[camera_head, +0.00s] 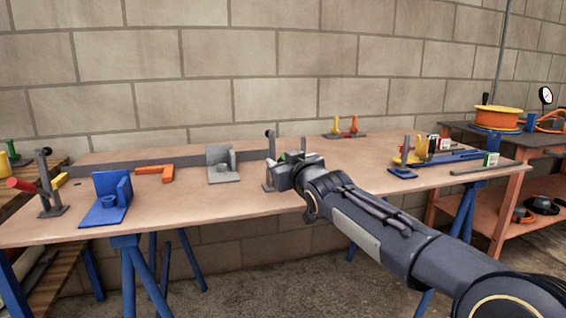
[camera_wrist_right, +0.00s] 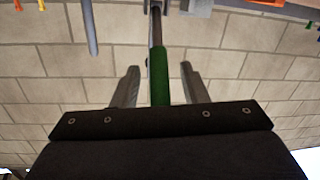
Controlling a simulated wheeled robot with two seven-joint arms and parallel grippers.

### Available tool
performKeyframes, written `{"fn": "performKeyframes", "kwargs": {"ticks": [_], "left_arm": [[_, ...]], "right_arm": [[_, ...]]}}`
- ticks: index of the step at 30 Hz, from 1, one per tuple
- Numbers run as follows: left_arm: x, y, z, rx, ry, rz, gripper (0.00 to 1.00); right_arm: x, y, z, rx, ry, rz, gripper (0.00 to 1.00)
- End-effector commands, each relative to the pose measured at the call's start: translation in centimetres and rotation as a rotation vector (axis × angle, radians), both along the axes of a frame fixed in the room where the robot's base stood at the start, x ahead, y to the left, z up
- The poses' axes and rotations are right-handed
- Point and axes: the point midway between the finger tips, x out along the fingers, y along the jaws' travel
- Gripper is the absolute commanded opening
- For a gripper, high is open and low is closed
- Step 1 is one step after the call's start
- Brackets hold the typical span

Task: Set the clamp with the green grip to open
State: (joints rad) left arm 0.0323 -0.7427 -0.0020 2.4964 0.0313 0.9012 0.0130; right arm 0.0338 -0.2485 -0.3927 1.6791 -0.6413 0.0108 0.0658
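The clamp's green grip (camera_wrist_right: 160,75) is a green sleeve on a dark rod, which runs up to a grey part at the top edge of the right wrist view. My right gripper (camera_wrist_right: 160,82) is open, with one finger on each side of the grip and a visible gap on both sides. In the head view my right gripper (camera_head: 281,170) is at the middle of the bench, beside a grey upright with a dark knob (camera_head: 270,136). A sliver of green (camera_head: 282,157) shows there; my gripper hides most of the clamp. My left gripper is out of view.
The wooden bench (camera_head: 235,197) holds a blue bracket (camera_head: 108,203), an orange part (camera_head: 155,170), a grey bracket (camera_head: 222,166) and a red-gripped clamp (camera_head: 48,187) at left. Blue and yellow parts (camera_head: 415,155) stand at right. A block wall is behind.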

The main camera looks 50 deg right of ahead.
Motion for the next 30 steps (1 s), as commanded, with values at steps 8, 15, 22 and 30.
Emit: {"fn": "performKeyframes", "kwargs": {"ticks": [8, 15, 22, 30], "left_arm": [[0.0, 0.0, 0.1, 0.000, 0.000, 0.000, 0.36], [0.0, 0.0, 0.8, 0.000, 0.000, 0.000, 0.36], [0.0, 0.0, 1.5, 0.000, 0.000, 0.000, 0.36], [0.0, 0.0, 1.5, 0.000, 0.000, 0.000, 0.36]], "right_arm": [[-0.3, 0.1, 0.1, 0.000, -0.002, -0.001, 0.40], [-3.6, 1.5, 0.5, 0.000, -0.003, -0.004, 0.40], [-6.4, 3.0, 0.5, 0.000, -0.002, -0.001, 0.40], [-7.1, 3.4, 0.3, 0.000, -0.001, 0.000, 0.40]]}}
